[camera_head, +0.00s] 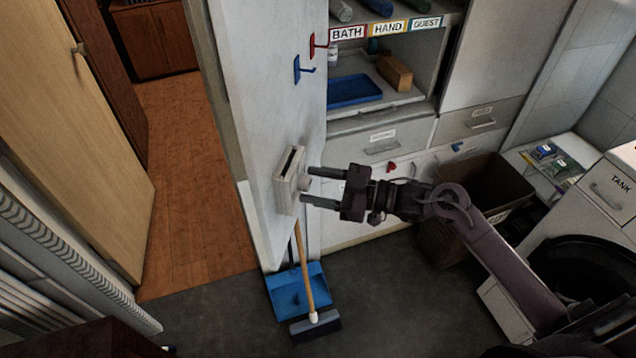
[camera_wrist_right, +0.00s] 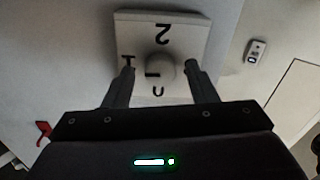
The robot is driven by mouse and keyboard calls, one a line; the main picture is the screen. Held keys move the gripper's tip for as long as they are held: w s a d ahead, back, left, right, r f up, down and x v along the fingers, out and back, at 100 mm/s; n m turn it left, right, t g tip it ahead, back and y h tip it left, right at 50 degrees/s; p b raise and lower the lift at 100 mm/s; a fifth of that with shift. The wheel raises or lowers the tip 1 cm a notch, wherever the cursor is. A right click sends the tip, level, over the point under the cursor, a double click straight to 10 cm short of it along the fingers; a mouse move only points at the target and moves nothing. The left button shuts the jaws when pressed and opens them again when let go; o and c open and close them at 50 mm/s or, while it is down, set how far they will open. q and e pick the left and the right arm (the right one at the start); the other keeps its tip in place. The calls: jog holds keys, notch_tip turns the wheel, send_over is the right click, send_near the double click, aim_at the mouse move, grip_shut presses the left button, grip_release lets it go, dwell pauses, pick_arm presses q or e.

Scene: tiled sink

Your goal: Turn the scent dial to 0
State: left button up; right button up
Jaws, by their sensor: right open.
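The scent dispenser (camera_head: 290,181) is a pale box fixed to the white wall, with a dark slot on its top. Its round scent dial (camera_wrist_right: 160,70) shows in the right wrist view, between my fingertips. Markings stand around the dial, with a "2" at the top of that view; the others are partly hidden. My right gripper (camera_head: 307,187) is open, its two fingers reaching to the face of the box, one on each side of the dial. I cannot tell whether they touch the dial. My left gripper is not in view.
Below the box, a broom (camera_head: 306,275) and a blue dustpan (camera_head: 285,292) stand by the wall. Red and blue hooks (camera_head: 297,69) are on the wall above. A shelf with a blue tray (camera_head: 352,91) and a brown bin (camera_head: 484,187) are to the right. A doorway opens at left.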

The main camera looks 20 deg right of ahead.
jog(key=shift+c, duration=0.4)
jog(key=c, duration=0.9)
pick_arm(q)
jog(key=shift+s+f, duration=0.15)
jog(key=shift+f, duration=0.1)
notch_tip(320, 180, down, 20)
jog(key=b, duration=2.1)
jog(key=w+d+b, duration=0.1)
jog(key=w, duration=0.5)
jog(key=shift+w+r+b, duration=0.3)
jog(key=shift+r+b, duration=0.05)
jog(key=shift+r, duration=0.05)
pick_arm(e)
jog(key=shift+n, duration=9)
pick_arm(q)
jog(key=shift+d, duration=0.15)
